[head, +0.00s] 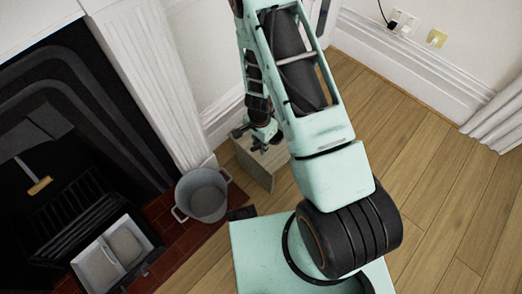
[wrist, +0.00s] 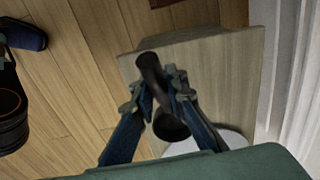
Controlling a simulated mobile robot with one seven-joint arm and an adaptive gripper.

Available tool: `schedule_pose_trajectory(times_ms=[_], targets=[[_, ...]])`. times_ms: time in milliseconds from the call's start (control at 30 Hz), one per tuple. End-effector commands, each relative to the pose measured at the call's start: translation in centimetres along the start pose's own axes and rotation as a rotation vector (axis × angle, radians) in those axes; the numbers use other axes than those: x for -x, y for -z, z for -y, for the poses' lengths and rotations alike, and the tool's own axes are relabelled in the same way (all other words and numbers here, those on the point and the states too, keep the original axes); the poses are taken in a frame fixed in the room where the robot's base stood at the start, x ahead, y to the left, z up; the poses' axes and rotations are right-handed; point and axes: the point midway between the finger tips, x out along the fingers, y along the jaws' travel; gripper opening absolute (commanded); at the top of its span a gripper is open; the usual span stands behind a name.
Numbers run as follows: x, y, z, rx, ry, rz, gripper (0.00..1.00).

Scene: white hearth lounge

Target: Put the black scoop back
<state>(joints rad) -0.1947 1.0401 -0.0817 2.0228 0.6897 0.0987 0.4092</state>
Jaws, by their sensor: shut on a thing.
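The black scoop (wrist: 153,78) is between the two fingers of my gripper (wrist: 160,88) in the wrist view. My gripper is shut on it. It looks like a dark shaft with a wider rounded end towards the camera. Behind it is the pale wooden top of a small box-like stand (wrist: 215,75); I cannot tell whether the scoop touches it. In the head view my gripper (head: 260,140) is over or just beside the wooden stand (head: 255,170), and the scoop cannot be made out there.
A grey two-handled bucket (head: 203,195) stands on the red tiled hearth (head: 185,243), left of the stand. The dark fireplace (head: 70,190) is at the left. A white round thing (wrist: 232,138) shows partly in the wrist view. Wooden floor (head: 440,180) is clear at the right, before a curtain (head: 500,120).

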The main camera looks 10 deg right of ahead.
Motion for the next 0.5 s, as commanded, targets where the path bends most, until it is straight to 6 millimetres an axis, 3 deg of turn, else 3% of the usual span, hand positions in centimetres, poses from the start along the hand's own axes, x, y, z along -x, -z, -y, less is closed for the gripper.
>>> schedule_pose_trajectory(times_ms=[267,500], targets=[[-1.9,1.1,0.9,0.001,0.0,0.0,0.0],[-5.2,1.3,1.1,-0.001,0.0,0.001,0.0]])
